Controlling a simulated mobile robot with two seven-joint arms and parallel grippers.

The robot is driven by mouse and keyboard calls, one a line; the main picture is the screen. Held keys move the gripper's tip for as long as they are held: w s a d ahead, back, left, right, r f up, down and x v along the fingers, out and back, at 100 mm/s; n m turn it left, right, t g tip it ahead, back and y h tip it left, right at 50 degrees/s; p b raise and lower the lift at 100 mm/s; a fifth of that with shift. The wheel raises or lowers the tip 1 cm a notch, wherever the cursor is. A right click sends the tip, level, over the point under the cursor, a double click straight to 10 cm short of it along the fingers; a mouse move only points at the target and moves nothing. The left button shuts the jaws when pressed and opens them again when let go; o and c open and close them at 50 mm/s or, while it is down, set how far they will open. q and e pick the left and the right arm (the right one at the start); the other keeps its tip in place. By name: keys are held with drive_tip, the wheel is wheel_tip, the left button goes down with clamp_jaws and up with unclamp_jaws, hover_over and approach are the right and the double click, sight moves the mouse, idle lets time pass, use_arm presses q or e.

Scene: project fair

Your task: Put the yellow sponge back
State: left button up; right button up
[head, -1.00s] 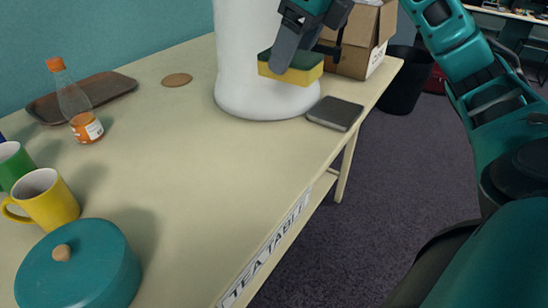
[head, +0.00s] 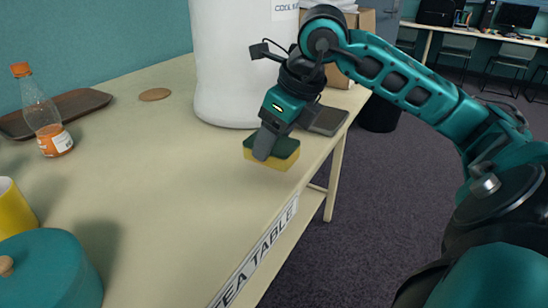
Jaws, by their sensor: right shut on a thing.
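The yellow sponge (head: 270,159) has a dark green top side and shows in the head view near the table's right edge, in front of the white cylinder. My right gripper (head: 268,143) comes down from above and is shut on the sponge. One finger covers part of its near side. The sponge seems held over the tea table (head: 160,190); I cannot tell if it touches the top. My left gripper is not in view.
A large white cylinder (head: 232,70) stands behind the sponge, with a dark flat square (head: 329,121) and a cardboard box (head: 362,25) beside it. A bottle (head: 46,115), tray (head: 75,108), cork coaster (head: 154,94), yellow mug (head: 12,212) and teal lidded pot (head: 50,270) are left. The table's middle is clear.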

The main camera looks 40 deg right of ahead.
sight(279, 144)
wheel_tip(279, 144, down, 3)
drive_tip(key=shift+r+b, duration=0.1)
drive_tip(key=shift+b, duration=0.3)
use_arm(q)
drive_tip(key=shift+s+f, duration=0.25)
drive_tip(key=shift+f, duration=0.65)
use_arm(e)
drive_tip(key=shift+f, duration=0.2)
drive_tip(key=shift+f, duration=0.1)
drive_tip(key=o, duration=0.9)
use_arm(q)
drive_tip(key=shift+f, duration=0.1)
use_arm(e)
drive_tip(key=shift+o, duration=0.2)
